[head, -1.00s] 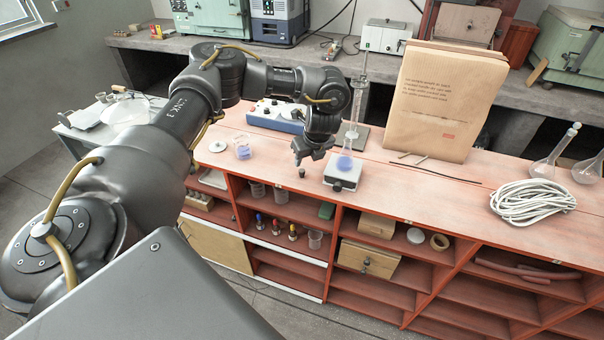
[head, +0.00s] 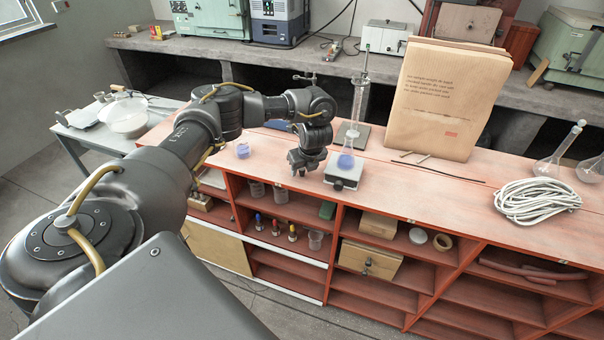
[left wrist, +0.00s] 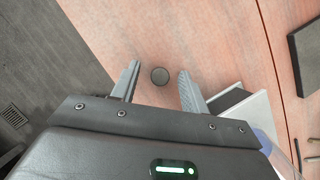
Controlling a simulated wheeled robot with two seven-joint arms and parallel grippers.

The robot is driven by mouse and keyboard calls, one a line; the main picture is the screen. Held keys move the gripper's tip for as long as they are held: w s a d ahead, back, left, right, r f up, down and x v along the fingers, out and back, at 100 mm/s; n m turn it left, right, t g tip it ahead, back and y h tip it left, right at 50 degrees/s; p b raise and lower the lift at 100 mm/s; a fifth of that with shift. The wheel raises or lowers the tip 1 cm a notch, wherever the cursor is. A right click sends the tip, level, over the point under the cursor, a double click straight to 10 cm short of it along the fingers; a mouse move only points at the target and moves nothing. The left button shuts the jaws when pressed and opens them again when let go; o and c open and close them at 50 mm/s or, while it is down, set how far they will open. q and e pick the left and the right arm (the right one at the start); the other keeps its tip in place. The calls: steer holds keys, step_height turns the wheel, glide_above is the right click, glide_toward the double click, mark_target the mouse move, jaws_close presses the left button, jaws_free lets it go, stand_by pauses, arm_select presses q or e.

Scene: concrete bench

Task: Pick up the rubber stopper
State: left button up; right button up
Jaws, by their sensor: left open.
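The rubber stopper (left wrist: 160,76) is a small dark round piece on the reddish bench top (left wrist: 215,40), seen from above in the left wrist view. My left gripper (left wrist: 159,69) is open, with one finger on each side of the stopper and a gap to both. In the head view my left gripper (head: 302,170) points down at the bench's front part, left of the hotplate (head: 344,172). There the stopper is hidden or too small to make out at the fingers. My right gripper is not in view.
A flask with blue liquid (head: 346,161) stands on the hotplate, close to the right of my gripper. A tall glass cylinder (head: 357,103) is behind. The bench's front edge is near.

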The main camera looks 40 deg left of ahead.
arm_select(q)
jaws_close()
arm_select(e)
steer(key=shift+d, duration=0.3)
arm_select(q)
steer(key=shift+r, duration=0.1)
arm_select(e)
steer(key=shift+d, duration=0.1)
